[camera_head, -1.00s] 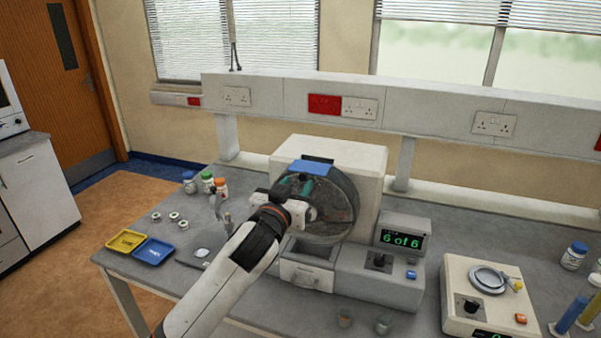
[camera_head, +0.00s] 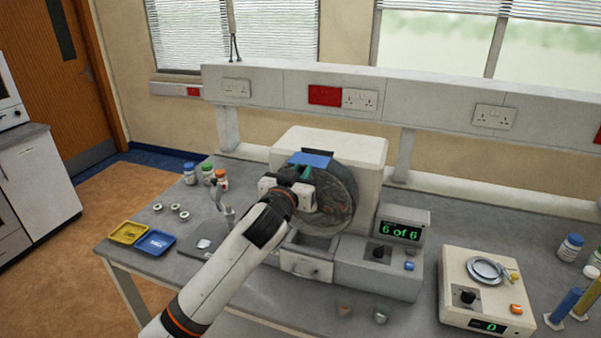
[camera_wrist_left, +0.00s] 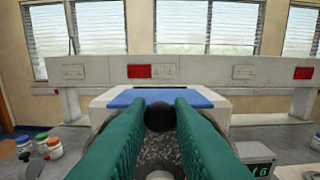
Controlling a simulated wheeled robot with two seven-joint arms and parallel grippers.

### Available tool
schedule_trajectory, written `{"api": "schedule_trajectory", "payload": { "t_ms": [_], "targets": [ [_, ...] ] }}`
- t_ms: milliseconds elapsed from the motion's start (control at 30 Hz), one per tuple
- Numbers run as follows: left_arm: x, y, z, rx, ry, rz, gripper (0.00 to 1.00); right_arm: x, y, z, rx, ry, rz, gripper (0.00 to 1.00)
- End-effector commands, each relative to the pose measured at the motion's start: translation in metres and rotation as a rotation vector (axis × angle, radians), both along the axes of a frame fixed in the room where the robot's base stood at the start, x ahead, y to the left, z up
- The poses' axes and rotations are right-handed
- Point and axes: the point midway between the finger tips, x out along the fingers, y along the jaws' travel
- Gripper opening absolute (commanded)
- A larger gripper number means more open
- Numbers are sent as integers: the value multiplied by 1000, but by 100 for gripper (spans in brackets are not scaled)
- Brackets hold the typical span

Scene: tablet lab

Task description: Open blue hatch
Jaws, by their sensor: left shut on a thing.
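The blue hatch (camera_head: 310,159) is a flat blue panel at the top of a round dark drum (camera_head: 340,195) on a white machine. It also shows in the left wrist view (camera_wrist_left: 125,98), just beyond my fingers, and looks closed. My left gripper (camera_head: 303,172) is at the drum's upper front, just below the hatch. In the left wrist view its teal fingers (camera_wrist_left: 160,112) are shut on a round dark knob (camera_wrist_left: 158,117) at the hatch's near edge. The fingers cover part of the hatch and drum. My right gripper is not in view.
The machine's display (camera_head: 401,232) reads 6 of 6. A drawer (camera_head: 303,264) sits below the drum. A balance (camera_head: 487,290) stands at right. Yellow (camera_head: 128,232) and blue (camera_head: 155,244) trays and several bottles are at left. The front bench strip holds two small cups.

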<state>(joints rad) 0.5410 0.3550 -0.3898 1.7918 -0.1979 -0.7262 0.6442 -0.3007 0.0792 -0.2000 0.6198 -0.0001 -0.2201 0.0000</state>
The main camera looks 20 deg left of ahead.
Motion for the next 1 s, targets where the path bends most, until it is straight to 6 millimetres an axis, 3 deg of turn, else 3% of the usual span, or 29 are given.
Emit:
{"api": "schedule_trajectory", "payload": {
  "t_ms": [467, 500, 633, 1000],
  "targets": [
    [-13, 0, 0, 0, -1, -1, 0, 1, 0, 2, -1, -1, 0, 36],
    [-13, 0, 0, 0, -1, 0, 21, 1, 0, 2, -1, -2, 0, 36],
    [-13, 0, 0, 0, -1, 0, 41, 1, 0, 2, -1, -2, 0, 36],
    [-18, 1, -1, 0, -1, 0, 41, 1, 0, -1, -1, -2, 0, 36]
  ]
}}
